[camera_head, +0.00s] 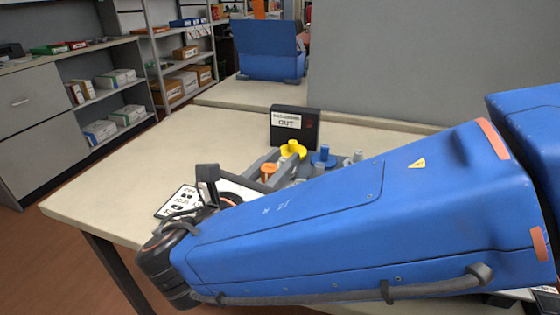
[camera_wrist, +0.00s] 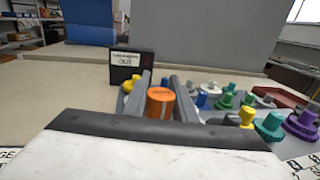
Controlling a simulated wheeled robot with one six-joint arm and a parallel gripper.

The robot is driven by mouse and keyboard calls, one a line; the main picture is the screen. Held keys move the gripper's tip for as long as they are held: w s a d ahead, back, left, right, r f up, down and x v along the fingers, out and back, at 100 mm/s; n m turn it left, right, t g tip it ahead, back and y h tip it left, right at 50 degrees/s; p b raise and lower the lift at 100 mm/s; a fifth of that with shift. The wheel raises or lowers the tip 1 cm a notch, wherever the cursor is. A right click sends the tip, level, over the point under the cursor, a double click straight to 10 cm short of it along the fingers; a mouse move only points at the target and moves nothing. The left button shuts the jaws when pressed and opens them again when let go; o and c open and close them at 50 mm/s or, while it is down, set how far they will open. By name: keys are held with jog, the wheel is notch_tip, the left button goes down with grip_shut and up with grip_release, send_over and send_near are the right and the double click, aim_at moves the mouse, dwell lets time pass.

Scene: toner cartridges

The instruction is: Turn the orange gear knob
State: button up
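The orange gear knob (camera_wrist: 159,103) stands upright between the two grey fingers of my gripper (camera_wrist: 162,78) in the wrist view. The orange knob also shows in the head view (camera_head: 268,172), partly hidden by a finger. The fingers of my gripper (camera_head: 288,160) point toward the back of the table, one on each side of the knob. They look open, with a narrow gap at the knob's sides. Contact with the knob cannot be made out. The knob's lower part is hidden by my gripper body in the wrist view.
A yellow knob (camera_head: 292,149) and a blue knob (camera_head: 323,158) stand close behind the fingers. Several green, purple and yellow knobs, including a purple one (camera_wrist: 302,122), stand to the right. A black box labelled OUT (camera_head: 294,128) stands behind.

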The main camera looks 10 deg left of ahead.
jog(key=shift+n+y, duration=0.3)
jog(key=shift+y, duration=0.2)
jog(key=n+y, duration=0.1)
jog(key=y, duration=0.1)
jog(key=a+n+y, duration=0.1)
jog(key=n+y, duration=0.1)
jog(key=y, duration=0.1)
jog(key=n+y, duration=0.2)
jog(key=y, duration=0.1)
jog(key=shift+a, duration=0.4)
jog(key=shift+s+a+n+g+y, duration=0.1)
jog(key=shift+a+n+g+y, duration=0.3)
jog(key=shift+n+y, duration=0.6)
jog(key=shift+s+a+n+g+y, duration=0.15)
jog(key=shift+n+g+y, duration=0.5)
jog(key=shift+y, duration=0.6)
jog(key=shift+s+a+n+g+y, duration=0.1)
jog(key=shift+a+n+g+y, duration=0.3)
jog(key=shift+n+y, duration=0.6)
jog(key=shift+y, duration=0.25)
jog(key=o, duration=1)
jog(key=shift+o, duration=0.2)
jog(key=shift+d, duration=0.1)
